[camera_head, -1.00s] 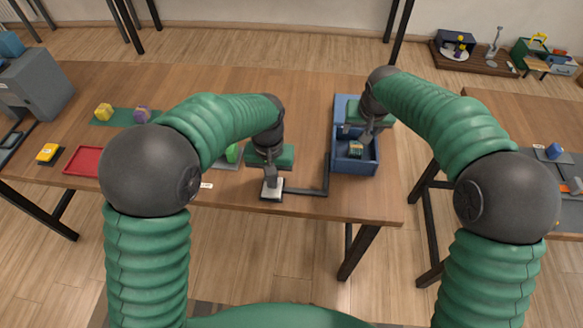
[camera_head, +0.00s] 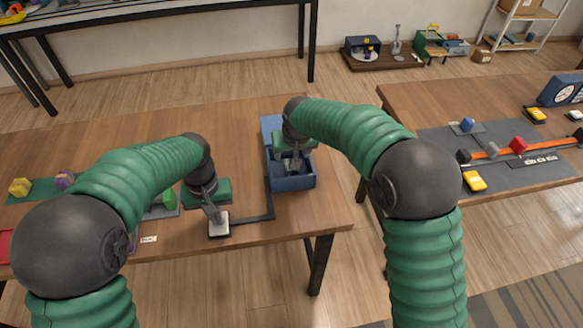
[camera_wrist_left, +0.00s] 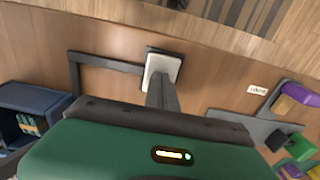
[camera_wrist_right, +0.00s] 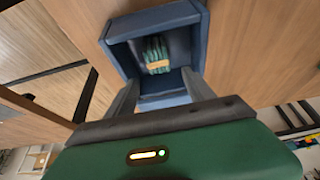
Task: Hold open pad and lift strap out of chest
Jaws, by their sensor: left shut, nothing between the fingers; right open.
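The white pad (camera_head: 219,228) sits on a dark base at the table's front edge, joined by a dark bar to the blue chest. My left gripper (camera_head: 214,217) is shut and empty, its tips on or just over the pad; it also points at the pad (camera_wrist_left: 164,68) in the left wrist view. The blue chest (camera_head: 293,184) is open. The strap, a teal bundle with a tan band (camera_wrist_right: 158,64), lies inside it in the right wrist view. My right gripper (camera_wrist_right: 160,90) is open above the chest, its fingers apart on either side and short of the strap.
The dark bar (camera_head: 250,219) runs along the table between pad and chest. Green and purple blocks (camera_wrist_left: 287,133) lie near the left gripper. A second table (camera_head: 480,115) at right holds several small items. Wood left of the chest is clear.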

